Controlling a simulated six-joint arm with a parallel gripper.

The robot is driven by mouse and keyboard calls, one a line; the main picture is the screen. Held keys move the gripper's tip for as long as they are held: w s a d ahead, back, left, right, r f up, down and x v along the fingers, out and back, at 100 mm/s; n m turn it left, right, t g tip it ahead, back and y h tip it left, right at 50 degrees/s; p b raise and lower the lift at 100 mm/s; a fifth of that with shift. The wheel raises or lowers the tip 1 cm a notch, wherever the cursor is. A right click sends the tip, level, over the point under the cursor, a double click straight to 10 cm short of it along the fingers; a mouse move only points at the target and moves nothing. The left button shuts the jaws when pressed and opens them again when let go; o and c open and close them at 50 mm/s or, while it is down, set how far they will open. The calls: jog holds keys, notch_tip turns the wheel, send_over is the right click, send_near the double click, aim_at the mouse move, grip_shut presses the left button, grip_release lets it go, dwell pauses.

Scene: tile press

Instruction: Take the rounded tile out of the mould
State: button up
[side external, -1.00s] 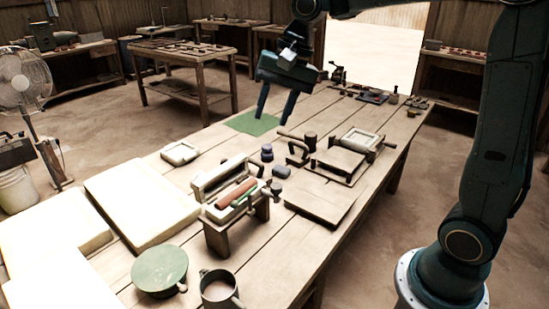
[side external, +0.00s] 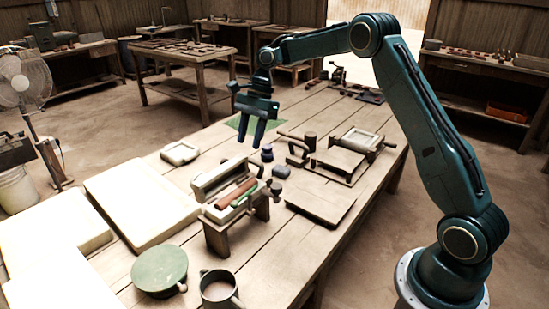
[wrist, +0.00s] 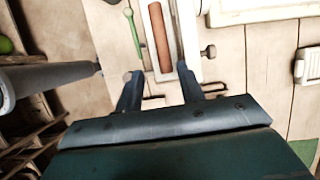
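The reddish-brown rounded tile (side external: 236,192) lies lengthwise in a pale wooden mould (side external: 212,215) on a short stand near the table's middle. The tile (wrist: 160,38) also shows in the wrist view, between the mould's pale long walls. My gripper (side external: 250,143) hangs above and behind the mould, fingers pointing down, apart from the tile. In the wrist view my gripper (wrist: 159,73) has its two fingers spread with nothing between them. The underside of the tile is hidden.
A green-handled tool (side external: 245,197) lies beside the tile. A press with a pale frame (side external: 362,139) stands to the right. A green round lid (side external: 160,268) and a mug (side external: 218,288) are at the front. A large pale board (side external: 140,205) lies left.

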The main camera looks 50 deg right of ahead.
jog(key=shift+d+f, duration=0.1)
jog(key=shift+f, duration=0.05)
jog(key=shift+f, duration=0.1)
send_over(238, 189)
jog(key=d, duration=0.3)
jog(key=shift+a+f, duration=0.2)
jog(key=shift+f, duration=3.7)
jog(key=shift+f, duration=0.1)
jog(key=shift+x, duration=2.45)
jog(key=shift+a, duration=0.1)
jog(key=shift+c, duration=0.5)
jog(key=c, duration=0.7)
